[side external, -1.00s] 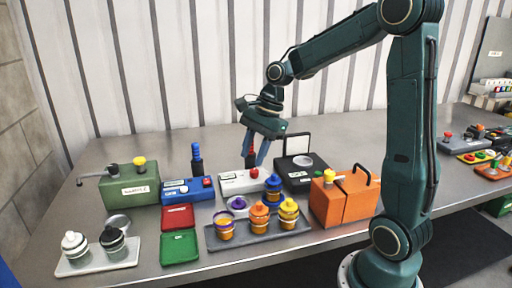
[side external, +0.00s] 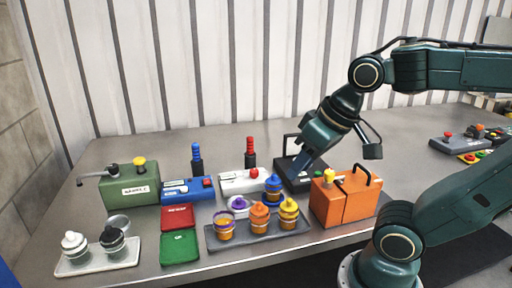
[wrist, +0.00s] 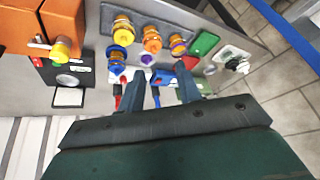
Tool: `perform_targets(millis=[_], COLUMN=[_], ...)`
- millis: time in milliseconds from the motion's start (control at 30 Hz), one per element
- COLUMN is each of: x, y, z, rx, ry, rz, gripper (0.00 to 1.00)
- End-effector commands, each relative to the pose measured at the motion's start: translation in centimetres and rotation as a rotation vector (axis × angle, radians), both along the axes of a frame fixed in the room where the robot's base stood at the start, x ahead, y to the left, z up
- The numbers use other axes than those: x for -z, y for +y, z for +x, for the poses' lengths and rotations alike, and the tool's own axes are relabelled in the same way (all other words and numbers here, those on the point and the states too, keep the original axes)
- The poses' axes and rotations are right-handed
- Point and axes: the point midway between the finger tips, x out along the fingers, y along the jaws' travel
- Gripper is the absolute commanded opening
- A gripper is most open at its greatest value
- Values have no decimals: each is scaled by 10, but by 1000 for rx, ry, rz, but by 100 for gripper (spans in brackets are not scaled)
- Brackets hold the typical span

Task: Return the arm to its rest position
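My gripper (side external: 298,172) hangs tilted in front of the black case (side external: 294,181), left of the orange box (side external: 345,197), in the side view. In the wrist view its two fingers (wrist: 161,78) stand apart with nothing held between them. It appears clear of the table objects. My arm is bent, with its upper links reaching off to the right.
A grey tray (side external: 258,239) holds several lidded jars. Left of it are green (side external: 180,248) and red (side external: 177,217) trays, a white tray (side external: 98,259) with two jars, and a green box (side external: 130,189). Bare table lies at the back.

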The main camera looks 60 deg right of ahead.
Motion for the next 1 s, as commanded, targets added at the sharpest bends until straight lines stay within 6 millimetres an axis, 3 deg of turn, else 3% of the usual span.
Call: perform_targets(millis=[233, 1000], x=[3, 3], y=[1, 0], z=[-17, -17], rx=[-137, -144], ry=[-34, -34], rz=[-81, -84], gripper=[34, 34])
